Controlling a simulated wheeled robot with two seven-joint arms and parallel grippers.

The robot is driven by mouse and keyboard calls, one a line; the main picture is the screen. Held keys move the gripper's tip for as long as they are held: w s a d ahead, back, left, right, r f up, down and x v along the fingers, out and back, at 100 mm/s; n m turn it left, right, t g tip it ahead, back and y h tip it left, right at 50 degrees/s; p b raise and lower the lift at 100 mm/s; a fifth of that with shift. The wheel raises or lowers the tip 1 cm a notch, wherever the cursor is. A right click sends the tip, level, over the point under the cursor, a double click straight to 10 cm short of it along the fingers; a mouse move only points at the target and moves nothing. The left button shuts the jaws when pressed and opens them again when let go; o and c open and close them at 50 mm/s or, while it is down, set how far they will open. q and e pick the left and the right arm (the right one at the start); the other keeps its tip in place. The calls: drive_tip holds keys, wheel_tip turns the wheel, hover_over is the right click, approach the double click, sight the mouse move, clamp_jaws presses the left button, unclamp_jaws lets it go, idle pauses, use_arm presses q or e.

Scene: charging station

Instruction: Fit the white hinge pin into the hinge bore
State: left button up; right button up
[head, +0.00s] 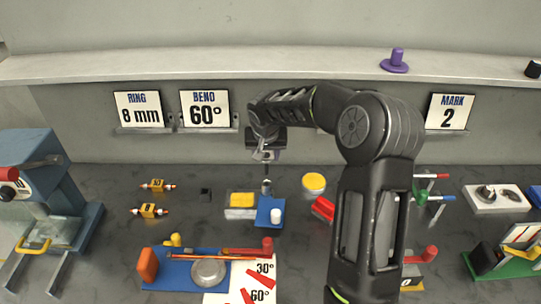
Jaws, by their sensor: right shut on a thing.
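My right gripper (266,164) points down above the back of the bench, near the middle of the picture. It is shut on a small, thin thing that is mostly hidden by the fingers, and I cannot tell for sure what it is. Just below the fingertips stands a small grey upright cylinder (266,187), at the back of a blue block (263,216). I cannot make out which of these is the hinge pin, nor a hinge bore. My left gripper is out of view.
A yellow-topped block (241,200) stands close left of the blue block, a yellow round piece (313,183) and a red block (323,208) to its right. A blue press (38,180) stands at far left. My right arm hides part of the bench.

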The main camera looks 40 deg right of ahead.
sight(266, 174)
drive_tip(key=shift+w+a, duration=0.1)
idle(0.3)
drive_tip(key=shift+f, duration=0.25)
drive_tip(key=shift+f+b, duration=0.9)
drive_tip(key=shift+f, duration=1.6)
drive_tip(key=shift+f+b, duration=2)
drive_tip(key=shift+b, duration=0.45)
drive_tip(key=shift+f, duration=0.1)
drive_tip(key=o, duration=1.5)
drive_tip(key=shift+c, duration=0.2)
